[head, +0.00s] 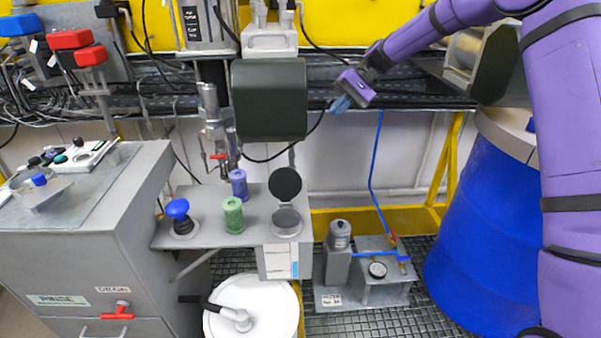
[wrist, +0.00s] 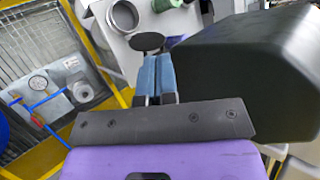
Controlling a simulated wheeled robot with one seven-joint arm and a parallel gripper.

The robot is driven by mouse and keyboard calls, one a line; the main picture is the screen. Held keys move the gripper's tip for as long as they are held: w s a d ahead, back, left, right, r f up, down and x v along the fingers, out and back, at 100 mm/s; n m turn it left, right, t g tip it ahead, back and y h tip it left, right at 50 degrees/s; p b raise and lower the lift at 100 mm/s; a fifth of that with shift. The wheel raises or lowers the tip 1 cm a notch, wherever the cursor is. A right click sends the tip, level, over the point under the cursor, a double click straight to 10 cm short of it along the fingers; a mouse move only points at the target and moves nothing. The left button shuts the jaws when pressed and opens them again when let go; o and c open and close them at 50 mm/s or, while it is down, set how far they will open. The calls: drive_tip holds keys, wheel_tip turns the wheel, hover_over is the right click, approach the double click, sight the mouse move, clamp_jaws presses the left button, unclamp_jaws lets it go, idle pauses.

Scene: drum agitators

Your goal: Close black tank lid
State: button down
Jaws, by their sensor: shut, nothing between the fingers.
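The black tank lid (head: 285,184) is a round black disc standing open, upright behind the round grey tank opening (head: 286,217) on the bench shelf. In the wrist view the lid (wrist: 148,41) shows just beyond my fingertips, with the grey opening (wrist: 123,15) past it to the upper left. My gripper (head: 341,104) has blue fingers pressed together. In the head view it is above and right of the lid, apart from it. In the wrist view my gripper (wrist: 157,58) appears close to the lid's near edge, and I cannot tell the gap there.
A dark box (head: 269,98) hangs above the lid, left of my gripper; it fills the right side of the wrist view (wrist: 250,75). Green (head: 233,215) and blue (head: 239,183) canisters stand left of the opening. A blue barrel (head: 478,235) and a gauge unit (head: 378,270) are to the right.

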drive_tip(key=w+f+m+g+y, duration=0.1)
drive_tip(key=w+f+y, duration=0.2)
drive_tip(key=w+f, duration=0.3)
drive_tip(key=w+f+g+y, duration=0.1)
drive_tip(key=w+f+y, duration=0.15)
drive_tip(key=f, duration=0.65)
drive_tip(key=m+y, duration=0.2)
drive_tip(key=y, duration=0.3)
approach(285, 182)
drive_tip(key=shift+t, duration=0.4)
drive_tip(key=w, duration=0.2)
drive_tip(key=w+a, duration=0.1)
drive_tip(key=w, duration=0.1)
drive_tip(key=w+a, duration=0.1)
drive_tip(key=w, duration=0.1)
drive_tip(key=shift+w+a+f, duration=0.1)
drive_tip(key=shift+a+f, duration=0.05)
drive_tip(key=shift+f, duration=0.2)
drive_tip(key=shift+s+a+r, duration=0.3)
drive_tip(key=shift+s+r, duration=0.05)
drive_tip(key=shift+s, duration=0.15)
drive_tip(key=shift+s+a+r, duration=0.35)
drive_tip(key=shift+s, duration=0.2)
drive_tip(key=shift+s+a+r, duration=0.25)
drive_tip(key=shift+s+a, duration=0.05)
drive_tip(key=shift+s, duration=0.2)
drive_tip(key=shift+r, duration=0.1)
drive_tip(key=shift+s+r+n, duration=0.15)
drive_tip(key=shift+n, duration=0.35)
